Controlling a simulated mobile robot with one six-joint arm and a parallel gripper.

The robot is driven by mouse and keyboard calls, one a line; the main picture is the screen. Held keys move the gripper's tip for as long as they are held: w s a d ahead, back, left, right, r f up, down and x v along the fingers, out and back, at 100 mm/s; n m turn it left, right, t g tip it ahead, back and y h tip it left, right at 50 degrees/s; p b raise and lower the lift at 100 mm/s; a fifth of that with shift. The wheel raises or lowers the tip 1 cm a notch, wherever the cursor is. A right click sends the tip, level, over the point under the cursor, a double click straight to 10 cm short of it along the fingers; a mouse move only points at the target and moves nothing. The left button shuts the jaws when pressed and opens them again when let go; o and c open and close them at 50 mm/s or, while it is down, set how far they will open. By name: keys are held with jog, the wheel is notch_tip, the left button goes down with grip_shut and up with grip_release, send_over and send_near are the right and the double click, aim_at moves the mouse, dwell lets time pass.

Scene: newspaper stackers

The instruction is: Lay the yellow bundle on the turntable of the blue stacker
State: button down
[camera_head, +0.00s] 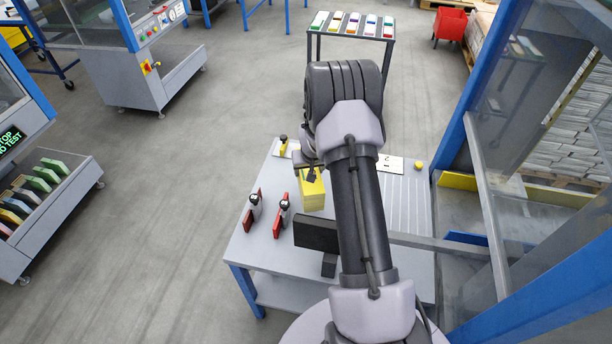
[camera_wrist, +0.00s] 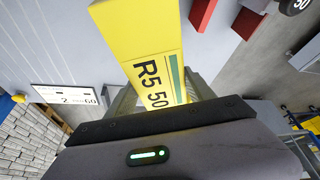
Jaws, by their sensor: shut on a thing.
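The yellow bundle (camera_head: 313,192) is a block with a dark "R5 50" label and a green stripe, shown large in the wrist view (camera_wrist: 140,30). My gripper (camera_head: 312,174) is above the grey worktable (camera_head: 262,248) and shut on the bundle. In the wrist view my gripper (camera_wrist: 162,98) has a grey finger at either side of the bundle's near end. I cannot tell whether the bundle touches the tabletop. Blue-framed machines stand at the left and right. No turntable can be made out, and I cannot tell which machine is the blue stacker.
Two red-and-black items (camera_head: 252,212) (camera_head: 281,216) and a black screen (camera_head: 317,234) stand close to the bundle. A blue-framed glass panel (camera_head: 535,120) borders the table's right side. A rack (camera_head: 352,25) of coloured bundles stands behind. The floor (camera_head: 190,170) to the left is clear.

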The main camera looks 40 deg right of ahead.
notch_tip(320, 180, down, 5)
jog(key=shift+w+r+b, duration=0.1)
jog(key=shift+b, duration=0.5)
jog(key=c, duration=0.7)
grip_release()
jog(key=shift+c, duration=0.2)
jog(key=o, duration=0.4)
